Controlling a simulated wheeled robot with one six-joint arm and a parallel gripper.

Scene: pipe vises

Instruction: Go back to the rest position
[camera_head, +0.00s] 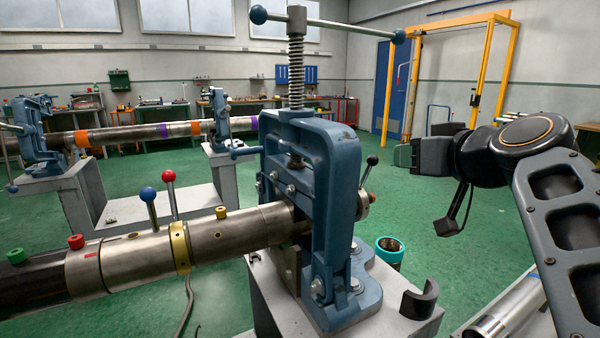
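My arm comes in from the right edge and bends to the left at a black joint with an orange ring. My gripper (424,155) is at its left end, seen as a dark blocky shape, held in the air to the right of the near blue pipe vise (336,190). It is apart from the vise. The fingers are too dark and small to tell whether they are open or shut. No held object shows. The near vise clamps a steel pipe (230,237) that has a yellow ring, a red-knobbed lever and a blue-knobbed lever.
A teal-rimmed pipe piece (389,246) and a dark half-ring (420,301) are by the near vise. A metal tube (510,308) lies at lower right. A second pipe (122,134) rests in vises at left. A yellow frame (489,60) stands behind. Green floor is open between.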

